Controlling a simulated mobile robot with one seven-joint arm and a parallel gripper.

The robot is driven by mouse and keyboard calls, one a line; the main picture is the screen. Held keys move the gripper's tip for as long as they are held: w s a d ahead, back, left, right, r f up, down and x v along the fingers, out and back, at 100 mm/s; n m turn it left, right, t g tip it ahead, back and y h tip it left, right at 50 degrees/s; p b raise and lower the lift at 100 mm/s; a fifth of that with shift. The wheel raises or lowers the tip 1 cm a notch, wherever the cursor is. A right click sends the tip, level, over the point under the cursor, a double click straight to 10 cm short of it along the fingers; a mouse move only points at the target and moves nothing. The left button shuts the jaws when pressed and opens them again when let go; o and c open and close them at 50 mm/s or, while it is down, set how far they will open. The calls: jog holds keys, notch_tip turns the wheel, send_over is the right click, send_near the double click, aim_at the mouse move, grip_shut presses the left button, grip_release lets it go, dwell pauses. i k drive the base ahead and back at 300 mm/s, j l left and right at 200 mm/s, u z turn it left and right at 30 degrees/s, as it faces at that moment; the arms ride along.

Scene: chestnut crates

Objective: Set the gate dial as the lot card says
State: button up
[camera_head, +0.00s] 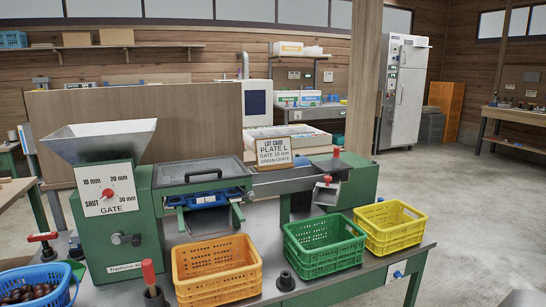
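The gate dial (109,194) is a red knob on a white plate marked SHUT, 10 mm, 20 mm and 30 mm, with GATE below. The plate is on the front of a green machine under a grey hopper (100,138). The picture is too small to tell which mark the knob points at. The lot card (275,151) stands upright on the machine, right of the dial. It reads PLATE L, and its small gate line looks like 10 mm; the bottom line looks like GREEN CRATE. My gripper is not in view.
Orange (215,290), green (324,268) and yellow (391,247) crates stand along the front of the metal bench. A blue basket (60,270) of chestnuts is at bottom left. The floor at right is clear.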

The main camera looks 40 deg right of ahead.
aim_at(107, 193)
jog(key=i+l+z, duration=0.3)
jog(key=i+z, duration=0.25)
jog(key=i, duration=0.25)
